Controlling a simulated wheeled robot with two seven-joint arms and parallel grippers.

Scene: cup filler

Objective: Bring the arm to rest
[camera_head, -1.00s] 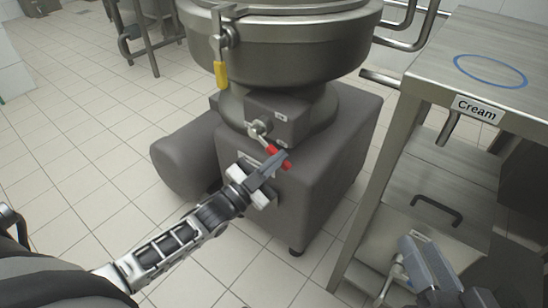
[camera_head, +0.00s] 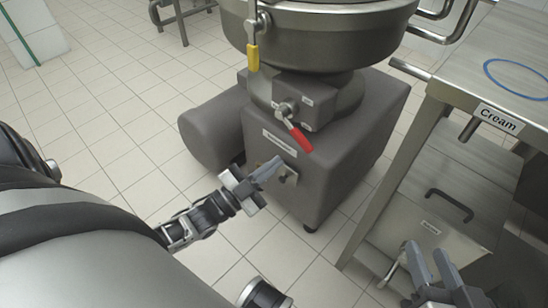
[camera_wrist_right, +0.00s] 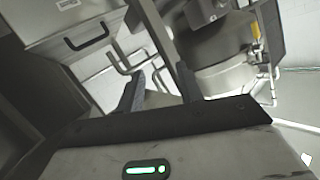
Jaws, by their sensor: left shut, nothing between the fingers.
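My left gripper (camera_head: 269,170) is shut and empty, in front of the filling machine's grey body (camera_head: 350,150) in the head view. It is below and to the left of the red valve handle (camera_head: 300,138), with a visible gap between them. The red handle slants down to the right from its valve. My right gripper (camera_head: 432,268) is open and empty at the lower right, beside the steel table. Its two fingers also stand apart in the right wrist view (camera_wrist_right: 160,92), with nothing between them.
The steel table (camera_head: 470,90) with the "Cream" label and a blue ring stands at the right, close to my right gripper. A yellow handle (camera_head: 253,58) hangs from the machine's bowl. The tiled floor (camera_head: 110,130) at the left is clear.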

